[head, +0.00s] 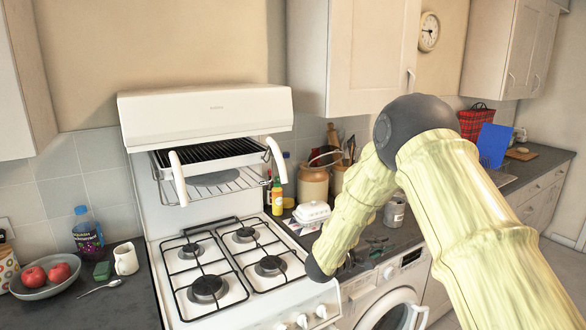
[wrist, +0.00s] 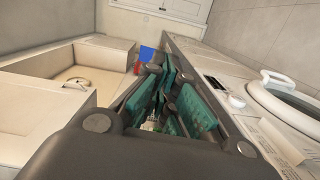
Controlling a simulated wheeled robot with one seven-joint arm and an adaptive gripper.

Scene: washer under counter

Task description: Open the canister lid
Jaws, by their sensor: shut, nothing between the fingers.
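A stout canister (head: 314,182), brown above and cream below, stands on the counter right of the stove, against the back wall. A thin dark wire loop shows at its top; I cannot tell whether its lid is raised. My gripper (wrist: 160,78) is shut and empty, its teal pads close together in the wrist view. In the head view, dark parts that look like my gripper (head: 375,243) show low over the counter above the washer, in front of and right of the canister, apart from it. My arm hides part of that area. I cannot make out the canister in the wrist view.
A utensil jar (head: 338,180) stands right beside the canister. A white box (head: 311,212), a yellow bottle (head: 277,197) and a grey tin (head: 394,212) stand nearby. The stove (head: 232,270) is left; the washer (head: 390,300) is below the counter. A wall cupboard (head: 352,60) hangs above.

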